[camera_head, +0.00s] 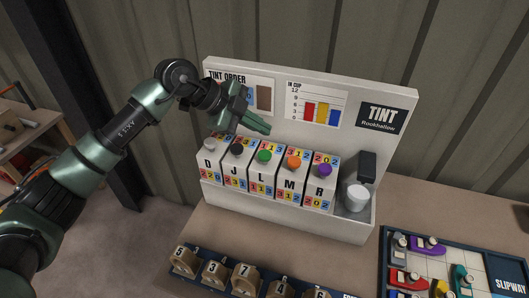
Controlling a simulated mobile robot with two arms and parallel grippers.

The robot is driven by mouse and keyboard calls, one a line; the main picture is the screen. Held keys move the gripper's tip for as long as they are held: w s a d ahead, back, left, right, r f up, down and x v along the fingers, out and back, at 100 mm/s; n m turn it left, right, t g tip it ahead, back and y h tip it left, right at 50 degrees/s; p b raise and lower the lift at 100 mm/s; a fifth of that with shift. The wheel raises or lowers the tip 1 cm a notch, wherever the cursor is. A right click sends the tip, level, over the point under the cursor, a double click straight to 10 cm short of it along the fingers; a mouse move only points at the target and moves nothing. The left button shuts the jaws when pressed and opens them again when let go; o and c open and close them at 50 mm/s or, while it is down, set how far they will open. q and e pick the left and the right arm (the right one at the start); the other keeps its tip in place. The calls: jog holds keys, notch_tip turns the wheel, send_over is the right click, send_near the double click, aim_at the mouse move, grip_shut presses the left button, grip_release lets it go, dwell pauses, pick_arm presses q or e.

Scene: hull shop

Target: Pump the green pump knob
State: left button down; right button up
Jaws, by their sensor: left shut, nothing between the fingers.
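The green pump knob (264,156) sits on top of the middle canister, marked L, in the tint dispenser (300,219). Its row also has a grey knob (210,144), a dark knob (237,149), an orange knob (294,162) and a purple knob (324,170). My left gripper (262,128) is shut and empty. In the picture its fingertips show a little above the green knob, with a visible gap between them. My right gripper is not in view.
A white cup (356,197) stands at the dispenser's right end. A tall back panel (340,88) with charts rises behind the knobs. Numbered brown blocks (244,278) stand in front. A blue tray (472,250) with colored boat pieces lies at the lower right.

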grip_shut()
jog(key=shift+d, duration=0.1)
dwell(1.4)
